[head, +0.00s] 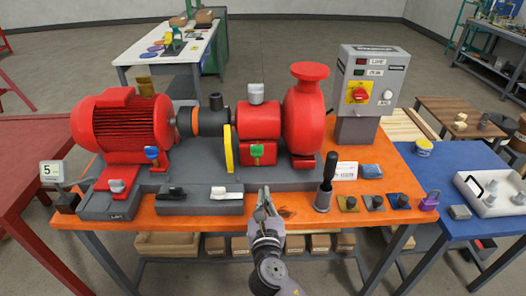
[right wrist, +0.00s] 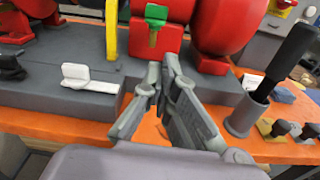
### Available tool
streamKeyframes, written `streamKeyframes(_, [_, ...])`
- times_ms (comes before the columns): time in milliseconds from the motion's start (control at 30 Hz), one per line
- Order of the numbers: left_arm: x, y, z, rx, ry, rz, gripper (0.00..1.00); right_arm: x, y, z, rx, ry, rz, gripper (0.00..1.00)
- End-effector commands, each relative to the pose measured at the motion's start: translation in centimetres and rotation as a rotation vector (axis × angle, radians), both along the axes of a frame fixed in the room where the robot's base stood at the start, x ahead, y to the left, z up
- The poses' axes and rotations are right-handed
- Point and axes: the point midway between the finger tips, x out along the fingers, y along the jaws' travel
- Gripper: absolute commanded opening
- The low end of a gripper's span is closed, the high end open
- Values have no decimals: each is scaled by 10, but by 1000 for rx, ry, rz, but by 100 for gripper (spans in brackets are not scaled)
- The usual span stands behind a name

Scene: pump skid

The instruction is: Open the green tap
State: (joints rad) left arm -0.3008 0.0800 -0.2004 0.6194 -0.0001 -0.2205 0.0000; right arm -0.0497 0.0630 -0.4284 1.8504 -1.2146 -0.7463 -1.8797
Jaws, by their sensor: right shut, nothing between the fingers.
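The green tap (head: 257,151) sits on the front of the red bearing housing, in the middle of the pump skid. My left gripper is not in view.
A white-handled switch (head: 227,192) and a black-handled one (head: 172,193) lie left of my gripper. A black-handled tool stands in a grey cup (head: 323,200) to the right. A yellow guard (head: 228,148) stands left of the tap. The orange tabletop (head: 290,215) is clear around my gripper.

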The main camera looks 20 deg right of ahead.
Motion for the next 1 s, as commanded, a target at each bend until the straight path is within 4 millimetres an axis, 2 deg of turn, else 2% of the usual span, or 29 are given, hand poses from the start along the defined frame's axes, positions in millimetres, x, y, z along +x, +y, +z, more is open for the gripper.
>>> streamKeyframes(33, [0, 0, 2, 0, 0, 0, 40, -1, -1, 14, -32, -17, -6, 0])
streamKeyframes(133, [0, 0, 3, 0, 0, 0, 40, -2, -2, 28, -72, -34, -14, 0])
streamKeyframes(567, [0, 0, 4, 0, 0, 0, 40, 3, -3, 31, -81, -38, -16, 0])
streamKeyframes(767, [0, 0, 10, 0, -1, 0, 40, 30, -11, 33, -81, -39, -17, 0])
streamKeyframes(1000, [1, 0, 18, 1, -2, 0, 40, 81, -25, 32, -80, -37, -17, 0])
